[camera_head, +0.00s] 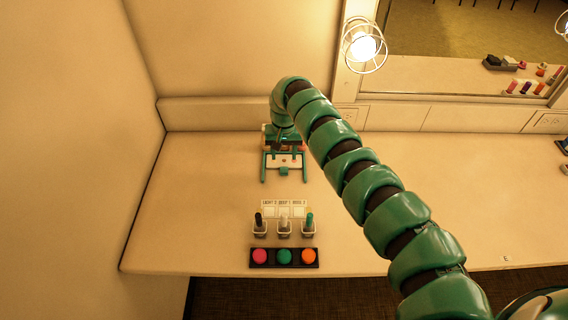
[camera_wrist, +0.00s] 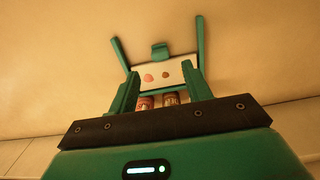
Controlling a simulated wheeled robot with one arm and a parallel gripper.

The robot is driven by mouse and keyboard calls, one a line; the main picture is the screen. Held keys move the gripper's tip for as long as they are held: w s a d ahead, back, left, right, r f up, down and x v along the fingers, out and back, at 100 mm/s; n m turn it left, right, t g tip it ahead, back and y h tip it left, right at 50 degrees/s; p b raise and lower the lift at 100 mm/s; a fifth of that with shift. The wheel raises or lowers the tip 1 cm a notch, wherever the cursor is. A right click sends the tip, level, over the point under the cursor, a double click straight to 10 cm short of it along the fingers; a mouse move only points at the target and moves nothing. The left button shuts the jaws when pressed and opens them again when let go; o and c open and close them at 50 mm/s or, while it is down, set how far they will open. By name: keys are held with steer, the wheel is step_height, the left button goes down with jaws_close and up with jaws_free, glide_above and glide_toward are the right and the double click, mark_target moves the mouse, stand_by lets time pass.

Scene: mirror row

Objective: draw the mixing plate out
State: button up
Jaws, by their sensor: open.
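The mixing plate (camera_head: 295,161) is a pale flat plate with a green tab (camera_head: 284,171) on its front edge. Two small labelled cylinders (camera_wrist: 170,99) show between the fingers, partly hidden by the palm.
A label card (camera_head: 284,205) lies behind the cups. A caged lamp (camera_head: 363,47) and mirror are behind. Counter left of the rails is clear.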

mark_target(284, 168)
steer(key=shift+f, duration=3.5)
steer(key=shift+c, duration=0.2)
jaws_close()
